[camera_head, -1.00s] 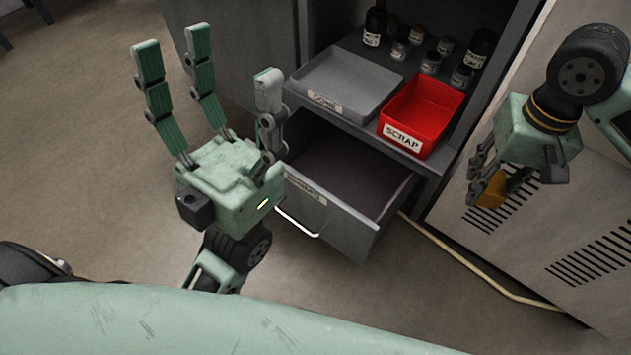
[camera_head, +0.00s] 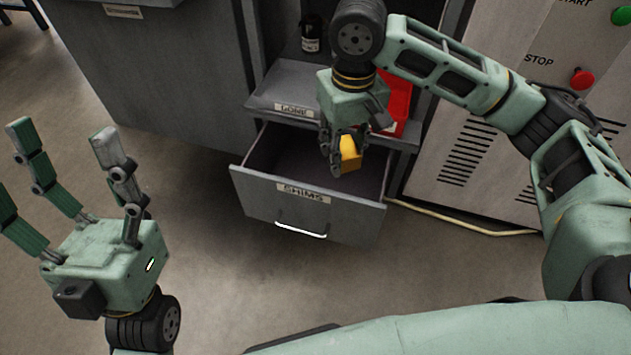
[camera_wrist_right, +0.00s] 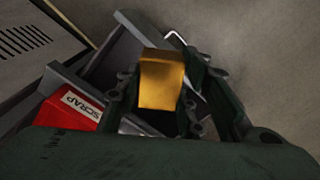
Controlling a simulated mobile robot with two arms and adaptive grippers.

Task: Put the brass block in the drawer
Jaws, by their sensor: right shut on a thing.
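The brass block (camera_head: 350,154) is between the fingers of my right gripper (camera_head: 346,158), which is shut on it. They are over the open drawer (camera_head: 306,216), labelled SHIMS, near its right side in the head view. In the right wrist view the brass block (camera_wrist_right: 161,80) fills the middle between the fingers, with part of the drawer behind it. How high the block is above the drawer floor is hard to tell. My left gripper (camera_head: 62,148) is open and empty at the left, its fingers pointing up.
A dark bottle (camera_head: 311,32) stands behind. A cable (camera_head: 462,226) runs along the floor by the machine cabinet.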

